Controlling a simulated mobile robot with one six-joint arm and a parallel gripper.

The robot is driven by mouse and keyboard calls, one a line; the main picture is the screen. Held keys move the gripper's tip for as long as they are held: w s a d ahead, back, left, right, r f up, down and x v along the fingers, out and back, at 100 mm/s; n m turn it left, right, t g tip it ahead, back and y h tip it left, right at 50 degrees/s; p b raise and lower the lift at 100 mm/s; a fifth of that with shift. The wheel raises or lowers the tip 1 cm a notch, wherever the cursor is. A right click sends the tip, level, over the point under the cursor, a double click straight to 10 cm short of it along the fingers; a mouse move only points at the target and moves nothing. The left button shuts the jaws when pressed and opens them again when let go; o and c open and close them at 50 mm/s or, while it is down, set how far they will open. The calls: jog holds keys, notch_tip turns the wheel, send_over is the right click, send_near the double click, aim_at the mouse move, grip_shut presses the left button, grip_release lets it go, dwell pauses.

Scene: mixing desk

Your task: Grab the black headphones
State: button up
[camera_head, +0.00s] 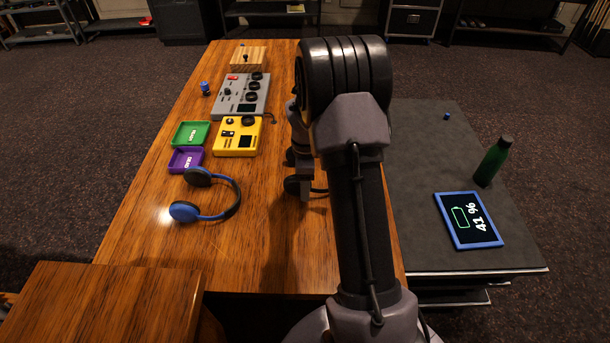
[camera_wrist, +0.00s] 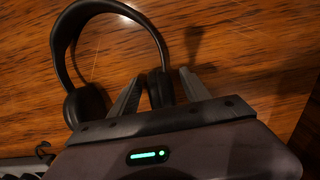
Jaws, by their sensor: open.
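The black headphones (camera_wrist: 108,8) lie on the wooden desk in the wrist view, with the band curving away from me. My gripper (camera_wrist: 160,73) is open, with one finger on each side of the right ear cup (camera_wrist: 160,90). I cannot tell whether the fingers touch it. The left ear cup (camera_wrist: 86,106) is outside the fingers, to the left. In the head view my arm hides most of the black headphones; a dark ear cup (camera_head: 296,186) shows at the arm's left edge.
Blue headphones (camera_head: 232,208) lie left on the desk (camera_head: 150,235). Beyond them are a purple tray (camera_head: 178,162), a green tray (camera_head: 183,140), a yellow device (camera_head: 237,145) and a grey mixer (camera_head: 233,103). A dark side table (camera_head: 430,135) holds a tablet (camera_head: 468,220) and a green bottle (camera_head: 492,162).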

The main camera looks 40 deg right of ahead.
grip_shut()
dwell(0.3)
